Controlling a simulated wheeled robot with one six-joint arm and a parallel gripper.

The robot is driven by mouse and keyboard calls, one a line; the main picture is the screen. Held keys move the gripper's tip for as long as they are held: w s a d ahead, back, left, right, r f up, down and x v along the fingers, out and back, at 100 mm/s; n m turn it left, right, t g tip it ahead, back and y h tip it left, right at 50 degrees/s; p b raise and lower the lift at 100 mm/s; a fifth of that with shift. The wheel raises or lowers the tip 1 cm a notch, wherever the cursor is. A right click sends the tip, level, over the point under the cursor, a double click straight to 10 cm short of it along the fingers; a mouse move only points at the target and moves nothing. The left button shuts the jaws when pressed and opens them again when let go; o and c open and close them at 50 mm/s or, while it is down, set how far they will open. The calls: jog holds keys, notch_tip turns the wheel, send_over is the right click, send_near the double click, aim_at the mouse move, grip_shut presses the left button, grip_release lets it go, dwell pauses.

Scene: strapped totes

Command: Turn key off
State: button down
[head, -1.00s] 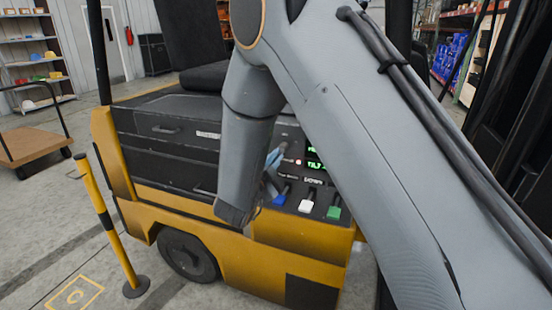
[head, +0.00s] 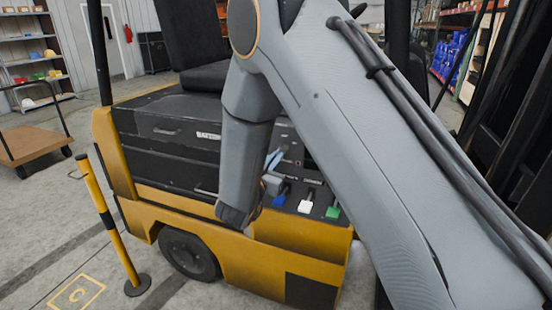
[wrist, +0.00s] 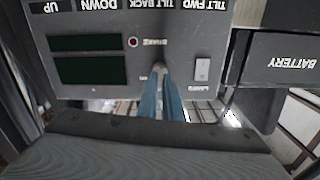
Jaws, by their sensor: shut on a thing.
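The key (wrist: 160,68) is at the lower middle of the dark control panel (wrist: 105,88) in the wrist view. My gripper's light-blue fingers (wrist: 161,84) are shut on it and cover most of it, so its exact angle is hard to tell. The two displays (wrist: 88,69) beside it are dark, and the small round lamp (wrist: 132,42) looks dull red, not bright. In the head view my gripper (head: 275,158) touches the panel (head: 290,143) from the left, and my arm hides part of the panel.
Blue, white and green levers (head: 305,207) stand just below the panel on the yellow forklift (head: 220,265). A white rocker switch (wrist: 202,70) is close beside the fingers. A yellow and black post (head: 108,225) stands at the left, with a flat cart (head: 30,145) behind it.

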jog(key=shift+n, duration=0.7)
jog(key=c, duration=1.9)
grip_release()
jog(key=shift+b+v, duration=1.05)
jog(key=shift+v, duration=2.85)
